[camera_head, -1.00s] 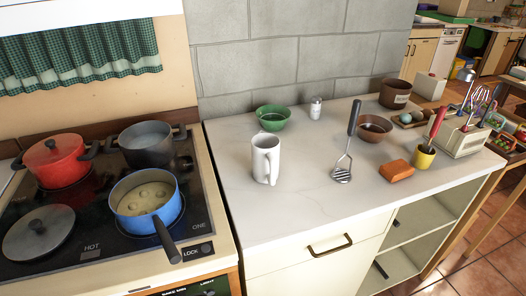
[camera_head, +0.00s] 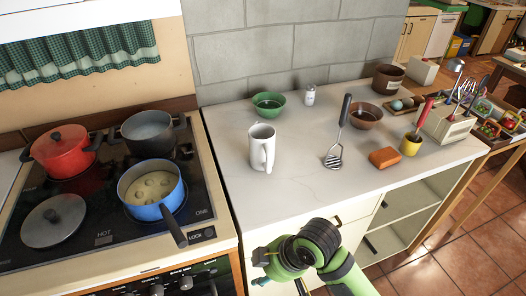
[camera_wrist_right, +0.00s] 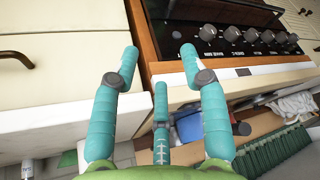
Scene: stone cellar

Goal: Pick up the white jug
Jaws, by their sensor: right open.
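The white jug (camera_head: 262,148) stands upright on the pale worktop, left of its middle, with its handle toward the front right. My right gripper (camera_head: 262,272) has come in at the bottom of the head view, in front of the cabinet and below the worktop's front edge, apart from the jug. In the right wrist view the teal fingers of my right gripper (camera_wrist_right: 160,55) are spread and empty, facing the cabinet and oven fronts. The jug is not in the wrist view. My left gripper is not in view.
A green bowl (camera_head: 269,105) and a shaker (camera_head: 310,95) stand behind the jug. The stove with a blue pan (camera_head: 150,190) is at left. The worktop before the jug is clear.

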